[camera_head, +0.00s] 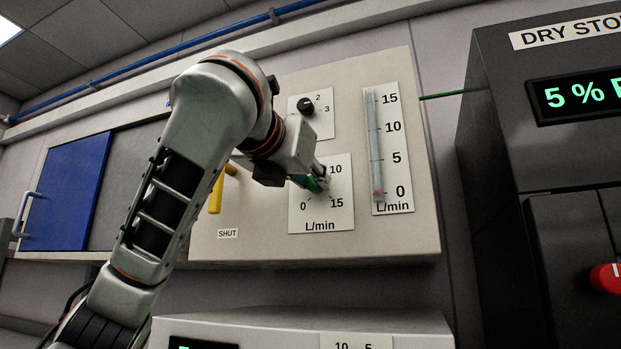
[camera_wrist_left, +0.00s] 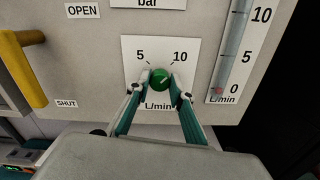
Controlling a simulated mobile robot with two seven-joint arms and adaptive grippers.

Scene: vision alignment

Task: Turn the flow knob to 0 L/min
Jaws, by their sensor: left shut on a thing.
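The green flow knob (camera_wrist_left: 159,77) sits on a white dial plate (camera_wrist_left: 137,48) marked in L/min. In the wrist view the marks 5 and 10 show above the knob; my fingers cover the lower marks. In the head view the knob (camera_head: 313,185) is partly hidden by my left gripper (camera_head: 323,181), and 0, 10 and 15 are readable on the plate. My left gripper is shut on the knob, one finger on each side. The exact direction of the knob's pointer is hard to tell. A flow tube (camera_head: 375,140) has a reddish float near 0. My right gripper is not in view.
A smaller black knob (camera_head: 305,106) with its own scale sits above the dial. A yellow handle (camera_wrist_left: 21,73) stands out at the left, between OPEN and SHUT labels. A dark cabinet (camera_head: 490,150) with a green display stands at the right.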

